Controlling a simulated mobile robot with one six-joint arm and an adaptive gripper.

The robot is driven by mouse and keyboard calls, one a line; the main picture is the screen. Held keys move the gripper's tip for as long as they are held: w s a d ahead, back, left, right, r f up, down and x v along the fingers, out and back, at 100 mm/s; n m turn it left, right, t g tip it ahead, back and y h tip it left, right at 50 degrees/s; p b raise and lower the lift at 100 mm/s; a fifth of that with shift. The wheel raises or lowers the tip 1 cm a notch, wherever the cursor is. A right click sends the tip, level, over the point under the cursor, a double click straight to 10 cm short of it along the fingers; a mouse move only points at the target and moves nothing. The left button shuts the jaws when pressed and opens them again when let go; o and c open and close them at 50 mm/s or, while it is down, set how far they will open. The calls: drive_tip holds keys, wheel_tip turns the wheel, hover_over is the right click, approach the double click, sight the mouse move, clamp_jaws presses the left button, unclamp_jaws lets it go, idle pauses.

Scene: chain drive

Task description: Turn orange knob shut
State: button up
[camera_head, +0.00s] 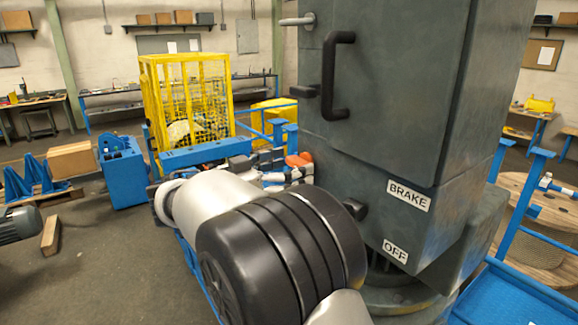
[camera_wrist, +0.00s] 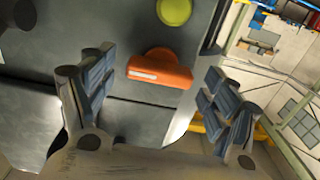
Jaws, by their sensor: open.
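The orange knob (camera_wrist: 160,69) shows in the wrist view on a dark grey panel, with a rounded hump and a pale line along its bar. The bar lies nearly level across that picture, tilted slightly. My gripper (camera_wrist: 153,100) is open, its blue-grey padded fingers standing left and right of the knob with gaps on both sides. Nothing is held. In the head view an orange part (camera_head: 299,160) shows at the left edge of the tall grey cabinet, close to my gripper (camera_head: 275,168). My arm partly covers this area, and the knob's panel faces away.
A yellow-green round button (camera_wrist: 174,11) sits above the knob. The grey cabinet (camera_head: 385,100) carries a black handle (camera_head: 333,65) and BRAKE and OFF labels. A yellow cage (camera_head: 187,98) and blue frames stand behind my arm. Open floor (camera_head: 95,250) lies left.

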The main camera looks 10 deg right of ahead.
drive_tip(key=shift+c, duration=0.5)
drive_tip(key=c, duration=1)
drive_tip(key=shift+o, duration=0.2)
drive_tip(key=n+b, duration=0.1)
drive_tip(key=n, duration=0.2)
drive_tip(key=shift+n+b, duration=0.35)
drive_tip(key=shift+n, duration=0.05)
drive_tip(key=n, duration=0.4)
drive_tip(key=shift+n, duration=0.3)
drive_tip(key=n+p, duration=0.2)
drive_tip(key=n, duration=0.3)
drive_tip(key=shift+r, duration=0.1)
drive_tip(key=shift+n+p, duration=1.3)
drive_tip(key=shift+n, duration=0.9)
